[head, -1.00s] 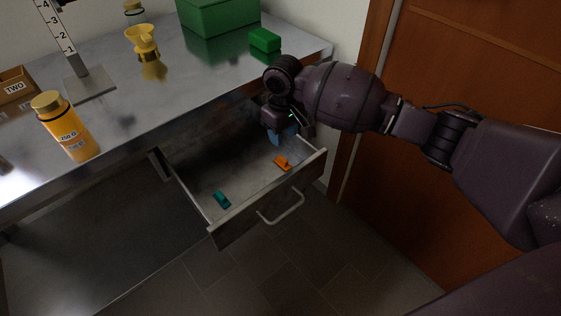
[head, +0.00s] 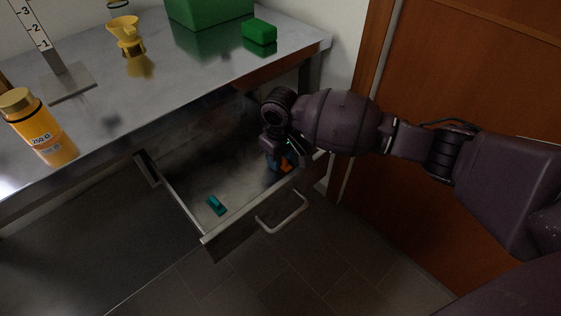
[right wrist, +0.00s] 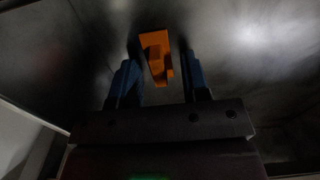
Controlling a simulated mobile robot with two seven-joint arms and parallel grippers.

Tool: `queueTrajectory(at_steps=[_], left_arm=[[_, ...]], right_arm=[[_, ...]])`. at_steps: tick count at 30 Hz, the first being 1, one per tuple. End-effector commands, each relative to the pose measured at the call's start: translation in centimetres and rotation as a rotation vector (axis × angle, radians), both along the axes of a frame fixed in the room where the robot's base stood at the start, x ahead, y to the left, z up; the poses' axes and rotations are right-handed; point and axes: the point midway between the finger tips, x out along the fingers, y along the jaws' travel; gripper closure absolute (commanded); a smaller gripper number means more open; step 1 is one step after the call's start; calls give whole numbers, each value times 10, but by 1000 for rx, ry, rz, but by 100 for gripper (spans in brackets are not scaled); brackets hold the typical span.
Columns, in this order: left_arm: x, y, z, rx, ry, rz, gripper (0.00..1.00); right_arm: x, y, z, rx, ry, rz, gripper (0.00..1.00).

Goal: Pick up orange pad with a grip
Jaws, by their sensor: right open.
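The orange pad with a grip (head: 287,165) lies in the open drawer near its right front, partly hidden by my right gripper in the head view. In the right wrist view the orange pad (right wrist: 157,57) shows a raised grip and sits between and just beyond the blue fingers. My right gripper (right wrist: 161,80) is open, with a finger on each side of the pad and gaps visible. In the head view the right gripper (head: 281,163) is down inside the drawer. My left gripper is not in view.
The open drawer (head: 228,227) has a bar handle (head: 283,212) in front. A teal piece (head: 216,205) lies at its left front. On the bench stand an orange bottle (head: 35,122), a yellow funnel (head: 125,32), a green box (head: 205,12) and a green block (head: 259,32).

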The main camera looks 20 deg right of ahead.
Motion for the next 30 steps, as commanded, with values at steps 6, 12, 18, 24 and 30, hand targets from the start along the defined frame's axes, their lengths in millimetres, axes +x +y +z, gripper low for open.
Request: queueTrajectory(at_steps=[6, 12, 18, 24, 30], left_arm=[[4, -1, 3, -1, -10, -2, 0], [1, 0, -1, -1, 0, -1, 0], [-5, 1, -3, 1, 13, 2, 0], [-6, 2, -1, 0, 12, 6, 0], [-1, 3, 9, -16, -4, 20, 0]], right_arm=[[1, 0, 4, 1, -4, 0, 71], [1, 0, 3, 0, -3, -1, 100], [1, 0, 3, 0, -3, -1, 100], [1, 0, 10, 0, -6, -1, 100], [2, 0, 46, 1, -14, -1, 100]])
